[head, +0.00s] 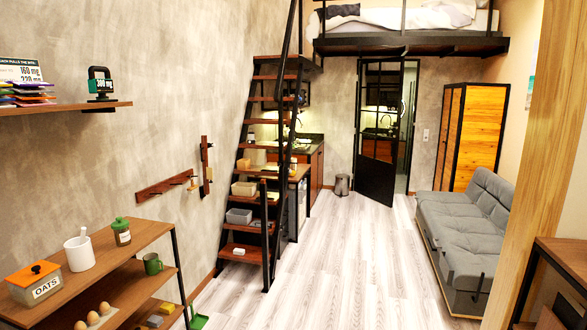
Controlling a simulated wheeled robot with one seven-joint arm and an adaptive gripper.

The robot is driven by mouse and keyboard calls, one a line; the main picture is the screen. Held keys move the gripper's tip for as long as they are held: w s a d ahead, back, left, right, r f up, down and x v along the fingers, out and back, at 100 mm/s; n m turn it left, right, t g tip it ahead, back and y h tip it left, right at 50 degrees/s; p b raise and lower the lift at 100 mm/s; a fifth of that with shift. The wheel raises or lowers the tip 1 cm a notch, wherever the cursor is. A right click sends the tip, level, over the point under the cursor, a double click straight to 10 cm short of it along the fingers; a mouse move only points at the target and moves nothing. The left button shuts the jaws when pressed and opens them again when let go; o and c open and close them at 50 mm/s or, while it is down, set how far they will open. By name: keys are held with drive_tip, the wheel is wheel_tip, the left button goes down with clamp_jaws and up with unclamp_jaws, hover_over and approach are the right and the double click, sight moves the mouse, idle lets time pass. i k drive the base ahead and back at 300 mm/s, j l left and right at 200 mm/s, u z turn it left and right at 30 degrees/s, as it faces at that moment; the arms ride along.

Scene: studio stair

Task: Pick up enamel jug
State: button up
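A small dark green vessel with a side handle (152,264) stands upright on the second board of the wooden shelf unit (137,238) at lower left. It may be the enamel jug, but it is too small to tell whether it is a jug or a mug. A white cylindrical pot (79,254) with a utensil in it stands on the top board. My gripper is not in view.
Several eggs (98,314) sit below. Stairs (262,190) rise behind; a grey sofa (465,235) is at right. The floor (330,260) between is clear.

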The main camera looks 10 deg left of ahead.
sight(292, 167)
drive_tip(key=i+u, duration=0.1)
drive_tip(key=i, duration=3.95)
drive_tip(key=i+u, duration=0.15)
drive_tip(key=i, duration=0.35)
drive_tip(key=i+l+u, duration=0.15)
drive_tip(key=i, duration=0.35)
drive_tip(key=i+l+u, duration=0.15)
drive_tip(key=i, duration=0.3)
drive_tip(key=i+l+u, duration=0.2)
drive_tip(key=i+l, duration=0.15)
drive_tip(key=i, duration=0.15)
drive_tip(key=i+l, duration=0.2)
drive_tip(key=i, duration=0.3)
drive_tip(key=i+l, duration=0.25)
drive_tip(key=i, duration=0.2)
drive_tip(key=i+l, duration=0.2)
drive_tip(key=i, duration=0.3)
drive_tip(key=i+l, duration=0.2)
drive_tip(key=i, duration=0.3)
drive_tip(key=i+l, duration=0.2)
drive_tip(key=i, duration=0.25)
drive_tip(key=i+l, duration=0.25)
drive_tip(key=i, duration=0.25)
drive_tip(key=i+l, duration=0.2)
drive_tip(key=i, duration=0.3)
